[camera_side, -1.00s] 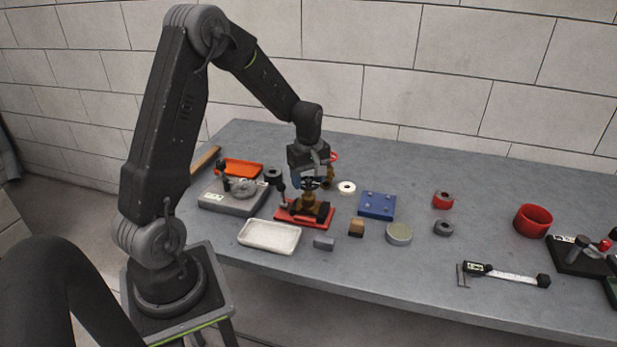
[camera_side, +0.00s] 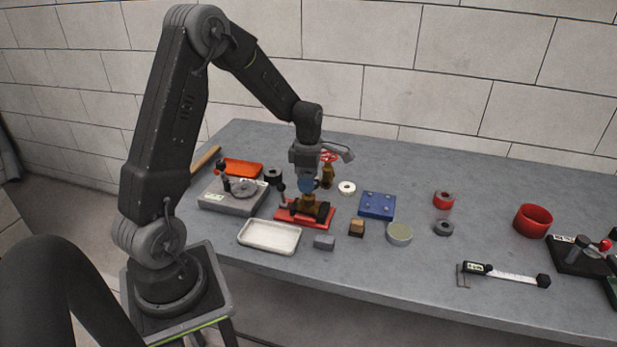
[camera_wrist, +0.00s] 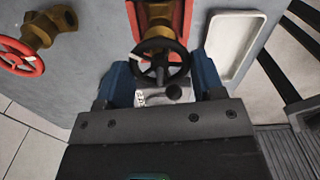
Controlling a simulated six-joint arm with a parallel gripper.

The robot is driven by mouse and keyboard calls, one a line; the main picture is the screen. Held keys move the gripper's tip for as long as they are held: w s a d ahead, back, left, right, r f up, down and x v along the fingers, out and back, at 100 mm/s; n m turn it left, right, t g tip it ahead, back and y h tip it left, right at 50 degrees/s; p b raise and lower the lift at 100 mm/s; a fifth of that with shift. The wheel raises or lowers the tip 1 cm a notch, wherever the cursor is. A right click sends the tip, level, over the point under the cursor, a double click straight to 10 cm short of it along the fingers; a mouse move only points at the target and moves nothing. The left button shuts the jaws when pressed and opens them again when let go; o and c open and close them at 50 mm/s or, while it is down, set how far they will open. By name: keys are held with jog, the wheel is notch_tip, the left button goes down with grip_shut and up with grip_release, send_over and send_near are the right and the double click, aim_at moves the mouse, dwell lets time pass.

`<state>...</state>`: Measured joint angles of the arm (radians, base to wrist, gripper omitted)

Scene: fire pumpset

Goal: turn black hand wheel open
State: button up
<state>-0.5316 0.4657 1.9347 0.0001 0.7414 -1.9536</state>
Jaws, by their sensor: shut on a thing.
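The black hand wheel (camera_wrist: 162,64) sits on a brass valve (camera_wrist: 160,22) and lies between the two blue fingers of my gripper (camera_wrist: 163,82) in the wrist view. My gripper is shut on the wheel's rim. In the side view my gripper (camera_side: 308,187) points down over the brass valve (camera_side: 309,200), which is on a red base (camera_side: 290,215). The wheel is mostly hidden by a blue finger there.
A second brass valve (camera_side: 328,176) with a red hand wheel (camera_side: 328,156) stands close behind. A white tray (camera_side: 270,236) lies front left, a grey scale-like block (camera_side: 225,200) left and a blue plate (camera_side: 376,204) right. Small parts lie in front.

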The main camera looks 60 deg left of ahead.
jog(key=n, duration=0.6)
jog(key=shift+n, duration=0.3)
dwell(0.4)
jog(key=o, duration=0.9)
jog(key=shift+o, duration=0.2)
jog(key=shift+r, duration=0.1)
notch_tip(320, 180, up, 14)
jog(key=shift+d, duration=0.1)
